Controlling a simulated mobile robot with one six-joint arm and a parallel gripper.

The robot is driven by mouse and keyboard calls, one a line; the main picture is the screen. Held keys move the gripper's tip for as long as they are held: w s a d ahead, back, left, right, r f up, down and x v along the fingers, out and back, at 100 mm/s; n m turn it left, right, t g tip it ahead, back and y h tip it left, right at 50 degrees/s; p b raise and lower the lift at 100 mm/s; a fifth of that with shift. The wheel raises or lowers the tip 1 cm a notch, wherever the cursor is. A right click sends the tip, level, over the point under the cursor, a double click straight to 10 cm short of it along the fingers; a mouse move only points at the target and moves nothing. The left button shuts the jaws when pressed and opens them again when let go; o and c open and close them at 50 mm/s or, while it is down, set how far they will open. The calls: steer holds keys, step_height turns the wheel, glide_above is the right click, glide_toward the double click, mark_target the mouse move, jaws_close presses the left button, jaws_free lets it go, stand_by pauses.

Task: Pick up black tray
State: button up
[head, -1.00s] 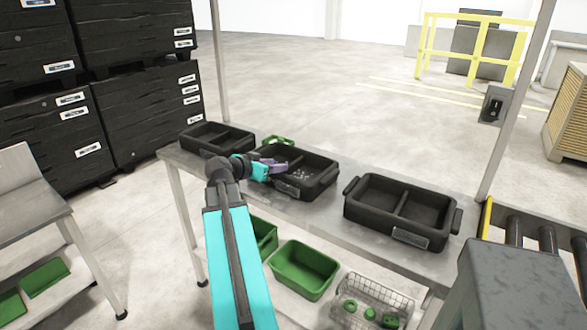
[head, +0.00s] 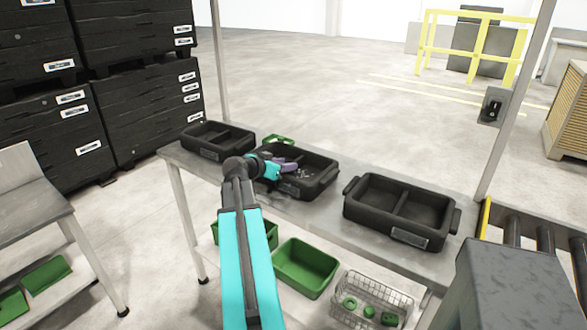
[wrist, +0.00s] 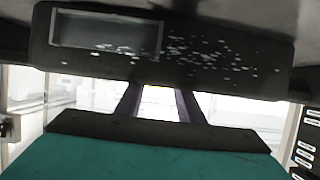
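Three black trays stand in a row on the metal table. The left tray (head: 205,153) and the right tray (head: 372,222) look empty and have divided compartments. The middle tray (head: 318,190) holds small silvery bits. My gripper (head: 290,167) is over the middle tray, and my arm hides its left part. In the wrist view, a black tray (wrist: 85,64) with silvery bits fills the top. There my gripper (wrist: 155,88) shows two purple fingers apart, with a bright empty gap between them. Whether the fingertips touch the tray cannot be told.
The metal table (head: 330,217) has a bare strip along its front. A green item (head: 279,140) lies behind the middle tray. Green bins (head: 305,268) and a wire basket (head: 372,302) are below. A post (head: 513,105) rises by the right tray, and a roller conveyor (head: 545,240) is at right.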

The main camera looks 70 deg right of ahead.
steer(key=shift+p+x, duration=0.3)
steer(key=shift+x, duration=1.45)
steer(key=shift+c, duration=0.4)
steer(key=shift+r, duration=0.1)
jaws_close()
